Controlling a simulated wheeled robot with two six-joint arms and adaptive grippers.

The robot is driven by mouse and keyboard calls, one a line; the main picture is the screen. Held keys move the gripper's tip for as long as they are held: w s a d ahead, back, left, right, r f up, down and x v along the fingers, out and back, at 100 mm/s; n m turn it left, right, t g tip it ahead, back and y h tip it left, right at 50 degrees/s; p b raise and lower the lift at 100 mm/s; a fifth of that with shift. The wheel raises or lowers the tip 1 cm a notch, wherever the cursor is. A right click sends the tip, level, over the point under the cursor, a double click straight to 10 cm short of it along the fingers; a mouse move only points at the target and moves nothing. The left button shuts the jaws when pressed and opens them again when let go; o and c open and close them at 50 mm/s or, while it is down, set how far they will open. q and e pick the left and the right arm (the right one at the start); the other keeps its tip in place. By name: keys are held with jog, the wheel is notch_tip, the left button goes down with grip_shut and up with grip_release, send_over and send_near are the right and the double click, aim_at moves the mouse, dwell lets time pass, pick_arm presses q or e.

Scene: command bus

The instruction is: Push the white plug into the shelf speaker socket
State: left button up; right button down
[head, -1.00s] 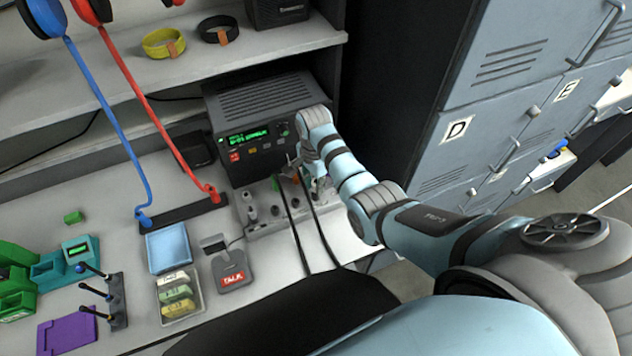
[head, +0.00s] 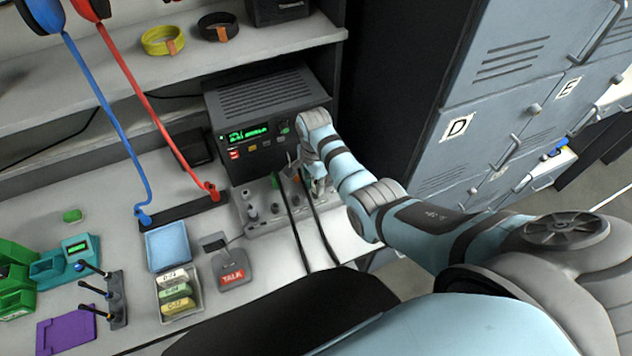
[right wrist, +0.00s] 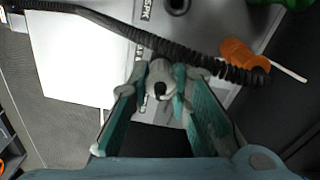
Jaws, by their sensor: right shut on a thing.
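My right gripper (head: 302,172) is over the grey socket panel (head: 262,222) in front of the radio. In the right wrist view, its teal fingers (right wrist: 162,82) are shut on the pale end of the white plug (right wrist: 160,72). The plug is upright over the panel, by a printed SPK label. The fingers hide its lower end, so I cannot tell whether it sits in a socket. A dark round socket (right wrist: 177,4) shows at the top of that view. My left gripper is not in view.
The radio (head: 265,120) stands just behind the panel. Lockers (head: 500,90) stand to the right. A TALK unit (head: 232,270) is left of the cables.

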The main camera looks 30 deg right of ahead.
jog(key=shift+f, duration=0.3)
dwell(0.4)
jog(key=c, duration=1.4)
grip_release()
jog(key=shift+r, duration=4.05)
jog(key=shift+s+d+f, duration=0.1)
